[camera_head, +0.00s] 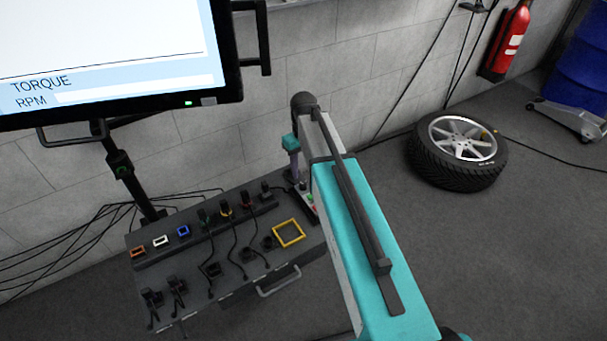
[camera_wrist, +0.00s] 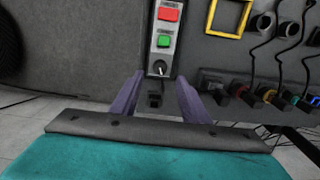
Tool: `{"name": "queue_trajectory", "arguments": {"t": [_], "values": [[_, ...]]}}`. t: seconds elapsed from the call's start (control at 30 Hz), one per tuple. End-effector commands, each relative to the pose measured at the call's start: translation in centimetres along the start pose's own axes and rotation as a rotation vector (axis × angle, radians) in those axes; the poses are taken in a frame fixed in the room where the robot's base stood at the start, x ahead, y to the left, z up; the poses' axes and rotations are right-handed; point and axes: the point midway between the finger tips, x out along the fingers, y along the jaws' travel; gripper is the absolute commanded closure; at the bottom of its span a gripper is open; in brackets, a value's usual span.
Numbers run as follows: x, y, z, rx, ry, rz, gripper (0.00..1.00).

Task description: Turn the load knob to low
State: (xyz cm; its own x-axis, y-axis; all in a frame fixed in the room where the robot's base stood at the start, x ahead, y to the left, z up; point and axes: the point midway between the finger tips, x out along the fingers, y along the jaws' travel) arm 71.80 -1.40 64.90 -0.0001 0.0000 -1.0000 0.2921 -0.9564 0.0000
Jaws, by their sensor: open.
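The load knob (camera_wrist: 160,67) is a small dark round knob with a light mark, at the end of a narrow grey control box (camera_wrist: 151,54) in the wrist view. A red button and a green button sit above it in the picture; the labels are too small to read. My gripper (camera_wrist: 159,79) has two purple fingers, open and empty, one on either side of the knob's line with their tips close to it. I cannot tell whether they touch it. In the head view the control box (camera_head: 306,191) is mostly hidden behind my arm, and the knob is not visible.
A yellow square frame (camera_head: 289,233) and several cabled plugs lie on the grey bench (camera_head: 225,275) beside the box. A monitor (camera_head: 120,55) stands at the upper left. A tyre (camera_head: 457,150) lies on the floor to the right, near a fire extinguisher (camera_head: 507,42).

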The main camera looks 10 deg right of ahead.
Motion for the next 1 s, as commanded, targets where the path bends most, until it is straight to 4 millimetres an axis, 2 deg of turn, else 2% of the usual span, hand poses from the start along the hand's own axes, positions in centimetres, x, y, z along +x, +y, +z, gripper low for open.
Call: {"name": "queue_trajectory", "arguments": {"t": [0.3, 0.5, 1.0], "values": [[-4.4, 0.0, 0.1, 0.0, 0.001, 0.0, 0.58], [-6.2, -0.1, 0.1, 0.0, 0.001, 0.0, 0.58], [-6.6, -0.1, 0.2, 0.0, 0.0, 0.0, 0.58]]}}
